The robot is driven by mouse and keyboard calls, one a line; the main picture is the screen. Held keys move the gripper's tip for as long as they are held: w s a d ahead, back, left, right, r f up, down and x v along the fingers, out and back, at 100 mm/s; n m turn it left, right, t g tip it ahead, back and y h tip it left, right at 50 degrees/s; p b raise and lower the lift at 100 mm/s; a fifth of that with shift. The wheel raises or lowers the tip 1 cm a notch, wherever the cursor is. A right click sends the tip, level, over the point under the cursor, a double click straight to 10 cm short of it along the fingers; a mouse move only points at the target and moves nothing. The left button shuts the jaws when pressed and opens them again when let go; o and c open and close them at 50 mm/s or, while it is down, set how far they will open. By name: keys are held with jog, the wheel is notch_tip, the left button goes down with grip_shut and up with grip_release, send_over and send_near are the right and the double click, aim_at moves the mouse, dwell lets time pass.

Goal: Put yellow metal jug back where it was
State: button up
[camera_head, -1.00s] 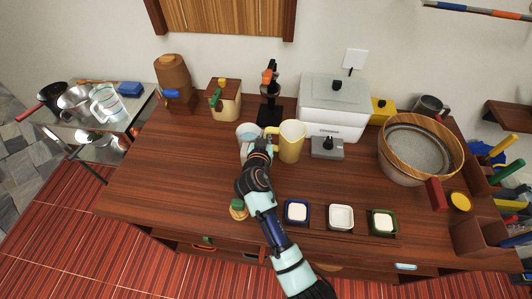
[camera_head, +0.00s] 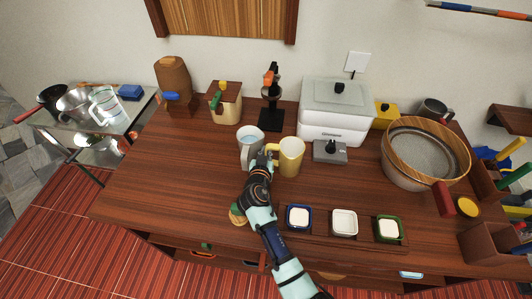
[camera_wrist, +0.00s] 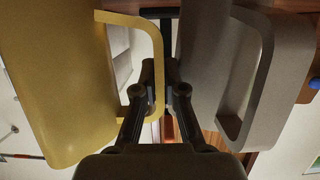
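The yellow metal jug (camera_head: 292,159) is upright over the middle of the counter, and I cannot tell whether its base touches the wood. My gripper (camera_head: 266,158) is at its left, shut on its handle. In the wrist view the jug (camera_wrist: 60,85) fills the left side, and its handle runs between the fingertips (camera_wrist: 160,78). A pale grey jug (camera_head: 246,152) stands close on the left of my gripper. It also fills the right of the wrist view (camera_wrist: 215,60), a short gap from the fingers.
Behind the yellow jug are a small grey device (camera_head: 330,153) and a white box appliance (camera_head: 333,125). A black-and-orange stand (camera_head: 271,112) is at the back. Small square dishes (camera_head: 343,222) line the front. A wooden-rimmed basin (camera_head: 395,165) is right. The counter's left part is clear.

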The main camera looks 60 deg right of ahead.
jog(key=shift+o, duration=0.5)
jog(key=shift+r, duration=0.1)
jog(key=shift+a+r+p, duration=0.1)
jog(key=shift+r+p, duration=0.1)
jog(key=shift+p, duration=0.15)
jog(key=p+v, duration=0.2)
jog(key=v, duration=0.9)
jog(key=shift+a, duration=0.35)
jog(key=shift+s, duration=0.1)
